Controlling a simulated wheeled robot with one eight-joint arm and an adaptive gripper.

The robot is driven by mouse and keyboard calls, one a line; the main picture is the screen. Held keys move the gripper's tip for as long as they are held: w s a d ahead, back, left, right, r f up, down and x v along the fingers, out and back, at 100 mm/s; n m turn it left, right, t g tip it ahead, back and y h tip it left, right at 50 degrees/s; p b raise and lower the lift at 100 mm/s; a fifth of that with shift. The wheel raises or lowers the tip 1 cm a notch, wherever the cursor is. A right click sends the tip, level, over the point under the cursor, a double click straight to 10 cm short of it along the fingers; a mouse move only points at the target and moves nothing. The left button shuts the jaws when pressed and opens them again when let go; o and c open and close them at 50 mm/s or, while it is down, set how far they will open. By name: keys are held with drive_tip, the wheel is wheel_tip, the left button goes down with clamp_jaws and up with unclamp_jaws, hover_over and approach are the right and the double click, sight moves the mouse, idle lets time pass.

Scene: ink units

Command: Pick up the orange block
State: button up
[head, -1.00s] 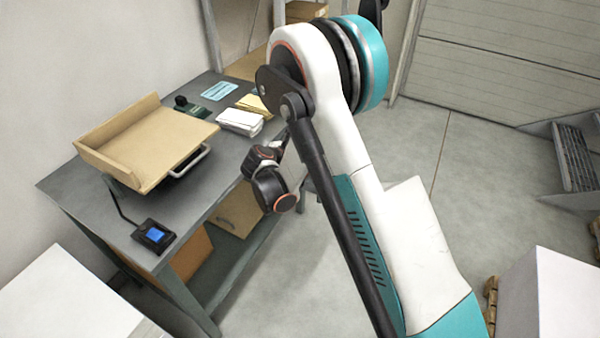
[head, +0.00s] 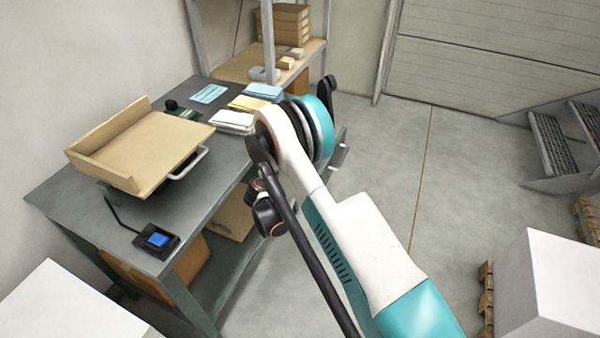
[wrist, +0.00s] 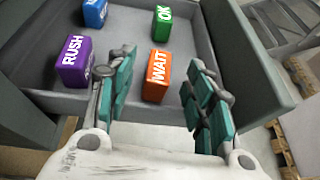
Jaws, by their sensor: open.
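The orange block (wrist: 157,77), marked WAIT, stands in a grey open drawer or tray (wrist: 205,18) in the wrist view. My gripper (wrist: 163,85) is open, with its teal fingers on either side of the orange block in the picture. The fingers look apart from the block, and I cannot tell how far above or before it they are. In the head view the orange block does not show, and my gripper is hidden behind my arm.
A purple RUSH block (wrist: 75,62), a green OK block (wrist: 161,24) and a blue block (wrist: 95,13) share the tray.

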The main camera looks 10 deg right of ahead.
drive_tip(key=b+x, duration=0.2)
drive_tip(key=x, duration=0.4)
drive_tip(key=shift+w+d+f, duration=0.1)
drive_tip(key=shift+w+d, duration=0.05)
drive_tip(key=shift+w, duration=0.05)
clamp_jaws()
